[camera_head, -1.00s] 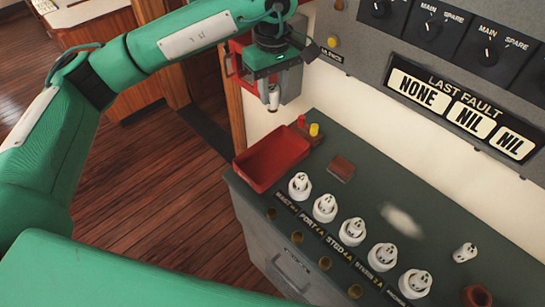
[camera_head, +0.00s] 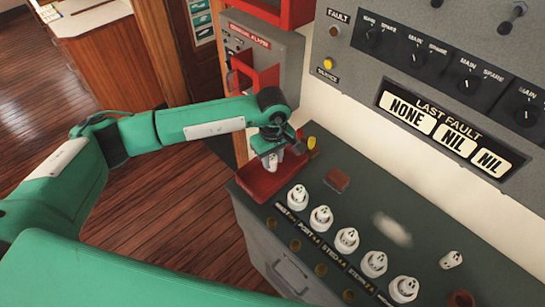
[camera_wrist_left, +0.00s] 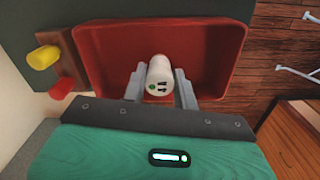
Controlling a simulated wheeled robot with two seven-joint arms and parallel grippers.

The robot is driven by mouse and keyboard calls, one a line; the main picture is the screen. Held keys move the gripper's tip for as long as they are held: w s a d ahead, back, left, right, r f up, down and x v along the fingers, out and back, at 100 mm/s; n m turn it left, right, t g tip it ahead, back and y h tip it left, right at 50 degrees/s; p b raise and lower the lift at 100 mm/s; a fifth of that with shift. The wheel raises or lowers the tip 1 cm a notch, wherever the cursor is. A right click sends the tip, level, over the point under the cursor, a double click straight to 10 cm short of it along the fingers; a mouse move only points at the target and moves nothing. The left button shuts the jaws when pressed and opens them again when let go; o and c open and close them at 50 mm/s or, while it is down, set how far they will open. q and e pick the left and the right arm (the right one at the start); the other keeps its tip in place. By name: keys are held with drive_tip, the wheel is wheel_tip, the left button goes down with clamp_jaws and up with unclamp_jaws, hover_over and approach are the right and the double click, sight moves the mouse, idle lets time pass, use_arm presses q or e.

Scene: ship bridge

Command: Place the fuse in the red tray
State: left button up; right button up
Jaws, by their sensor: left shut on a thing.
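My left gripper (camera_head: 271,160) is shut on a white fuse (camera_wrist_left: 159,75), with one finger on each side of it in the left wrist view. The fuse (camera_head: 267,163) is a white cylinder with dark marks and a green dot on its visible end. The red tray (camera_head: 262,192) sits at the far left end of the dark green counter. In the left wrist view the fuse shows against the floor of the tray (camera_wrist_left: 105,45). I cannot tell whether the fuse touches the tray floor. My right gripper is not in view.
Several white fuses stand in a labelled row (camera_head: 347,240) along the counter (camera_head: 400,215). Another white fuse (camera_head: 451,260) stands apart on the right. A small block with red and yellow knobs (camera_wrist_left: 45,58) is beside the tray. A switch panel (camera_head: 420,70) rises behind.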

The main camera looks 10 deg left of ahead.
sight(272, 158)
use_arm(q)
drive_tip(key=shift+f, duration=0.75)
drive_tip(key=o, duration=1)
drive_tip(key=shift+r, duration=0.1)
drive_tip(key=shift+r, duration=0.2)
wheel_tip(272, 158, up, 10)
drive_tip(key=b, duration=0.5)
drive_tip(key=shift+r, duration=0.9)
